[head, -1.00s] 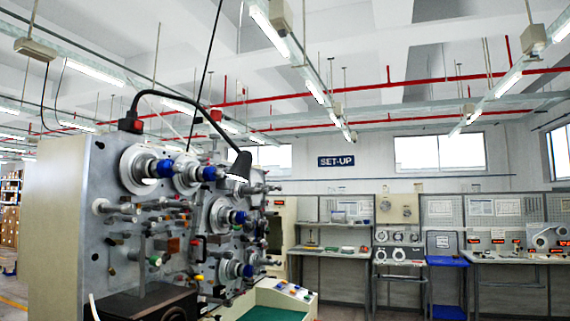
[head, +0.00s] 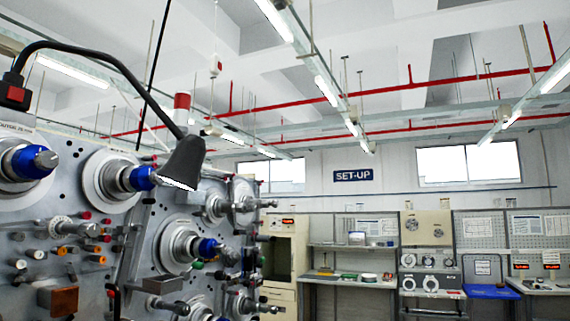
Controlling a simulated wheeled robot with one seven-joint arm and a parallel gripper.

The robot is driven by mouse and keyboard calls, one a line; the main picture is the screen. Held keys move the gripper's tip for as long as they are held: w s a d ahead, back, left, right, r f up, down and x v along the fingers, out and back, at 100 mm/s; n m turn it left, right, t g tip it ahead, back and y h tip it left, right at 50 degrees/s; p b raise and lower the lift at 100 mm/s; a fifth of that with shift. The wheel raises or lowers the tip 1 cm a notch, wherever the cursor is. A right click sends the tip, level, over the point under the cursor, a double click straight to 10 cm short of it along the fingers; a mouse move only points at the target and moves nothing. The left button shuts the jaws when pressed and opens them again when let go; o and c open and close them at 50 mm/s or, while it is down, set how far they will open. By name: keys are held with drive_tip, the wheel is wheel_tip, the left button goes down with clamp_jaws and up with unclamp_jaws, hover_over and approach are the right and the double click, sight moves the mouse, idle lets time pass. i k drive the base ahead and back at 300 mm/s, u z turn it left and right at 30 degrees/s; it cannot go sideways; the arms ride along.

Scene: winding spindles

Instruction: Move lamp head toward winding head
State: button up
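The lamp head (head: 183,162) is a dark grey cone with a pale lit opening. It hangs at the end of a black curved gooseneck (head: 95,55), which rises from a mount with a red switch (head: 15,93) at the upper left. The lamp head is in front of the upper part of the winding machine panel. Winding heads with blue collars show on the panel: one at the far left (head: 30,162), one beside the lamp head (head: 140,178) and one lower (head: 208,248). Which one the task means I cannot tell. My gripper is not in view.
The grey machine panel (head: 125,235) fills the left side, with several protruding knobs and guide pins. Workbenches (head: 350,278) and a cream cabinet (head: 283,262) stand along the back wall under the SET-UP sign (head: 352,175). The space right of the machine looks open.

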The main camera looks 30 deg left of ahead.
sight(183, 169)
drive_tip(key=u, duration=0.3)
drive_tip(key=i, duration=1.15)
drive_tip(key=u, duration=1.4)
drive_tip(key=i, duration=0.55)
drive_tip(key=u, duration=0.55)
